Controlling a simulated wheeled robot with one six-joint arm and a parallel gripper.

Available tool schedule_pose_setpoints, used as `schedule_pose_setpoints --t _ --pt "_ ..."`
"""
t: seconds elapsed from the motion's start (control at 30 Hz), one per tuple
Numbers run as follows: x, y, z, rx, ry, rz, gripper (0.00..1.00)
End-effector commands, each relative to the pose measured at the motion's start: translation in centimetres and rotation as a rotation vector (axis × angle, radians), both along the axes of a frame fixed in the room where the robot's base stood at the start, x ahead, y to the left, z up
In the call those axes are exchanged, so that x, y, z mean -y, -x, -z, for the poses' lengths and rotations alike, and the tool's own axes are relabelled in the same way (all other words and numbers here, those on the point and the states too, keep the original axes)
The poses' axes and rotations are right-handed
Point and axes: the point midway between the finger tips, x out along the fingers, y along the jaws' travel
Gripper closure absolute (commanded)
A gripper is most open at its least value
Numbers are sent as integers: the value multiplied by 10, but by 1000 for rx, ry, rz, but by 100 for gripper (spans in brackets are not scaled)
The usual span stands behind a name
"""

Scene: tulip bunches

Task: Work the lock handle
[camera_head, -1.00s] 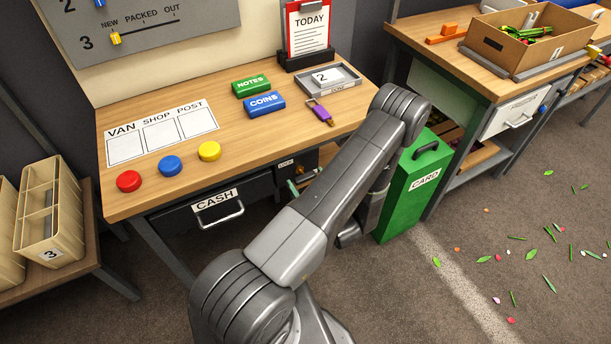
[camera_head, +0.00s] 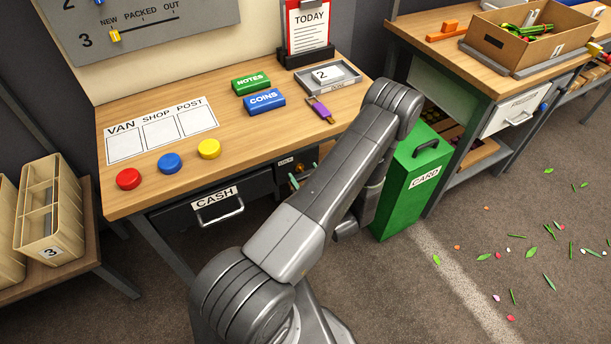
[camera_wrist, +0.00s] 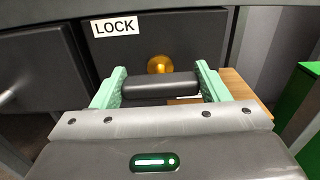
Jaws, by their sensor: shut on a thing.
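The lock box (camera_wrist: 125,58) is a dark front with a white LOCK label, seen close up in the wrist view. A round brass piece (camera_wrist: 160,64) sits on it. The black lock handle (camera_wrist: 160,86) lies level across the view, just below the brass piece. My gripper (camera_wrist: 160,88) has its two green fingers at the two ends of the handle and is shut on it. In the head view the LOCK front (camera_head: 286,162) shows under the desk's right part, and my arm hides most of the handle and gripper.
The CASH drawer (camera_head: 208,212) is left of the lock, under the wooden desk (camera_head: 240,140). The green CARD box (camera_head: 408,197) stands on the floor right of my arm. Coloured buttons and blocks lie on the desk top. Cuttings lie on the floor at right.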

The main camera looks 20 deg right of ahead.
Motion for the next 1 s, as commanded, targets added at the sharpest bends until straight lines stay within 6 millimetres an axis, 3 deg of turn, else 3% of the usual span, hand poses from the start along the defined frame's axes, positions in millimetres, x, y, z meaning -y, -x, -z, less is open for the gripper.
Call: schedule_pose_setpoints --t 0.37,1.0 --pt "-1 0 7 18 223 -1 55" --pt "-4 0 11 67 830 -1 55"
